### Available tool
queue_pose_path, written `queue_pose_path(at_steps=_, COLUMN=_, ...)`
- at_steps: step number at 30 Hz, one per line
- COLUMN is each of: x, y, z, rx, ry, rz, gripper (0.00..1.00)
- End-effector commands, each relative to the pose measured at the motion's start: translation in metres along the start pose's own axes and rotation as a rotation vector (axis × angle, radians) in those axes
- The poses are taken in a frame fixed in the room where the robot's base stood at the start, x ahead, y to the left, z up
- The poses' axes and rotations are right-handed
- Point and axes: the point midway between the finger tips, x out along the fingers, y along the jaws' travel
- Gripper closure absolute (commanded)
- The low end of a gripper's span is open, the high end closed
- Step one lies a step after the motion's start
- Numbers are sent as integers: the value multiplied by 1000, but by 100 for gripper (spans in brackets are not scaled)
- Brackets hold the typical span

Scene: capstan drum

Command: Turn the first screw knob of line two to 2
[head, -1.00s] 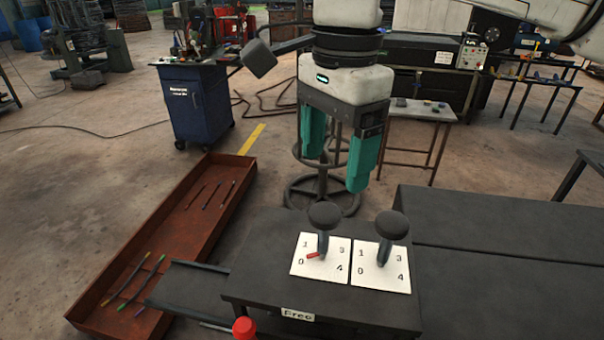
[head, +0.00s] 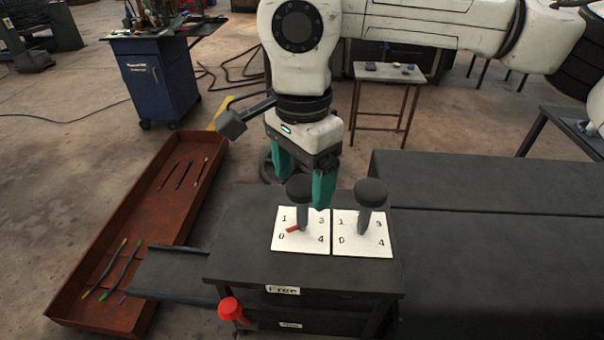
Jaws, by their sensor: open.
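Two dark screw knobs with round caps stand upright on a black box. The left knob (head: 299,188) is on a white plate (head: 284,243) with 1, 3, 0 and 4 readable; a red pointer (head: 292,229) at its foot points left, near the 0. A 2 is not visible on either plate. My gripper (head: 303,183) is open, its green fingers pointing down on either side of the left knob's cap in the picture. I cannot tell whether it touches.
A red knob (head: 231,309) sticks out at the box's front, beside a "Free" label (head: 283,290). A rusty tray (head: 122,270) with coloured rods lies left. A dark flat surface (head: 480,185) extends right. A blue cabinet (head: 160,82) and small table (head: 389,73) stand behind.

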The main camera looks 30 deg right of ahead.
Motion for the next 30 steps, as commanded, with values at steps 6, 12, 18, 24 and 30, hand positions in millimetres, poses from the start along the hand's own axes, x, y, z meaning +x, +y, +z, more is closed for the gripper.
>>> queue_pose_path(at_steps=6, x=3, y=0, z=0, rx=0, ry=0, rz=-1, gripper=20)
queue_pose_path(at_steps=12, x=3, y=0, z=0, rx=0, ry=0, rz=-1, gripper=29)
queue_pose_path(at_steps=18, x=3, y=0, z=0, rx=0, ry=0, rz=-1, gripper=48)
queue_pose_path(at_steps=24, x=2, y=0, z=0, rx=0, ry=0, rz=-1, gripper=67)
queue_pose_path(at_steps=30, x=3, y=0, z=0, rx=3, ry=0, rz=-1, gripper=76)
